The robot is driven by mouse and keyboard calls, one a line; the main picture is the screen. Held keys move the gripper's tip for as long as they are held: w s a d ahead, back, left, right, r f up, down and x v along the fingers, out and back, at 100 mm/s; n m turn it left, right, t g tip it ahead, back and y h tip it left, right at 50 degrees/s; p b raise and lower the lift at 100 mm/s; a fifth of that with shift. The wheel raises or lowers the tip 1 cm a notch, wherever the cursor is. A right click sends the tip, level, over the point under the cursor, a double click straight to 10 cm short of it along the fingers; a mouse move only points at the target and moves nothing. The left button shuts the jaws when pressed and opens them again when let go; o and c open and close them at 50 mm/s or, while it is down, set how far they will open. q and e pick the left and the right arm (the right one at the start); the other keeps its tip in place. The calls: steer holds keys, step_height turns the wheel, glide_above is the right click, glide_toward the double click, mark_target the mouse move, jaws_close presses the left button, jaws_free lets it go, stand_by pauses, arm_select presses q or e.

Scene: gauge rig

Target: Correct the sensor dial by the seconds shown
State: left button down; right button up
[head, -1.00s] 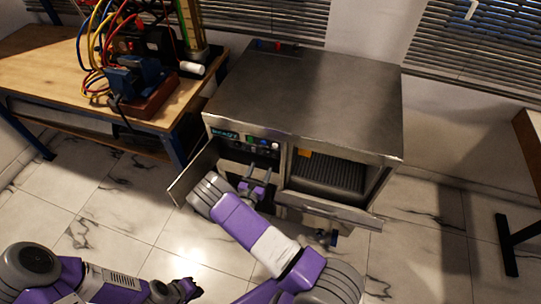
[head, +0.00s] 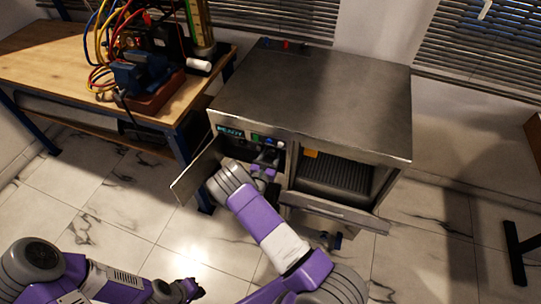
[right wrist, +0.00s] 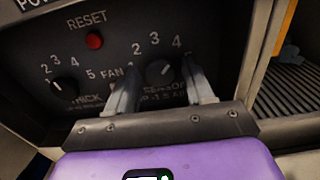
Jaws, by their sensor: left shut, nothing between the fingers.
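The sensor dial (right wrist: 160,71) is a dark round knob with a pale pointer line on the control panel (right wrist: 125,55). Numbers 2, 3 and 4 show above it; its label is partly hidden by my fingers. My right gripper (right wrist: 161,93) is open, its two fingers on either side of the dial with gaps to it. In the head view my right gripper (head: 268,172) reaches the panel behind the open left door (head: 196,170). A lit display (head: 230,131) reads READY; I make out no seconds. My left gripper (head: 192,290) is shut and empty, low over the floor.
The red RESET button (right wrist: 94,41) and the thick dial (right wrist: 63,87) lie left of the sensor dial. A finger hides most of the fan dial. The steel cabinet (head: 320,95) has an open lower-right flap (head: 335,214). A wooden bench (head: 60,55) stands left.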

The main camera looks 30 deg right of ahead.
steer(key=c, duration=0.7)
steer(key=shift+n, duration=0.3)
steer(key=n, duration=0.2)
steer(key=shift+a+n+p, duration=0.1)
steer(key=shift+n+p, duration=0.2)
steer(key=shift+p, duration=0.05)
steer(key=n, duration=0.4)
steer(key=shift+w+n+p, duration=0.1)
steer(key=shift+n+p, duration=0.2)
steer(key=shift+p, duration=0.05)
steer(key=n, duration=0.4)
steer(key=shift+f, duration=0.15)
steer(key=shift+f+n, duration=0.1)
steer(key=shift+n, duration=1.9)
